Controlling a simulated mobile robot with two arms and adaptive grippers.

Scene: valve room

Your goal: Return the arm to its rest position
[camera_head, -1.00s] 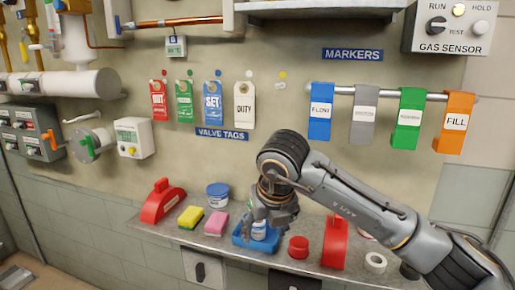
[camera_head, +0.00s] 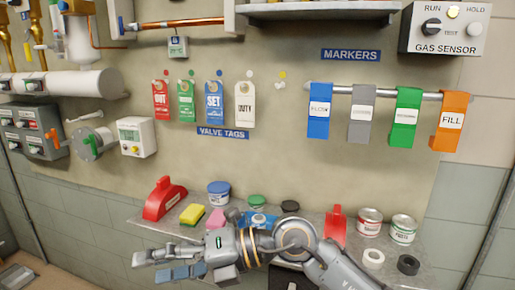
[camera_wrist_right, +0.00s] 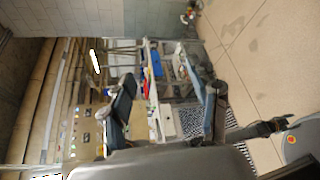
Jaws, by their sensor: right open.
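My right arm comes in from the lower right in the head view and lies low across the front of the shelf. Its right gripper (camera_head: 146,266) points left, in front of the shelf edge, with its fingers apart and nothing between them. In the right wrist view, the two dark finger pads (camera_wrist_right: 165,105) also stand apart with nothing held. The arm and hand hide part of the shelf's front and part of the blue tray (camera_head: 262,219). My left gripper does not show.
The shelf (camera_head: 150,221) holds a red holder (camera_head: 163,198), yellow sponge (camera_head: 191,214), pink sponge (camera_head: 215,219), blue-white tub (camera_head: 218,194), red bracket (camera_head: 336,227), cans (camera_head: 403,230) and tape rolls (camera_head: 373,258). Valve tags (camera_head: 213,101) and coloured markers (camera_head: 405,120) hang above. The wall between is clear.

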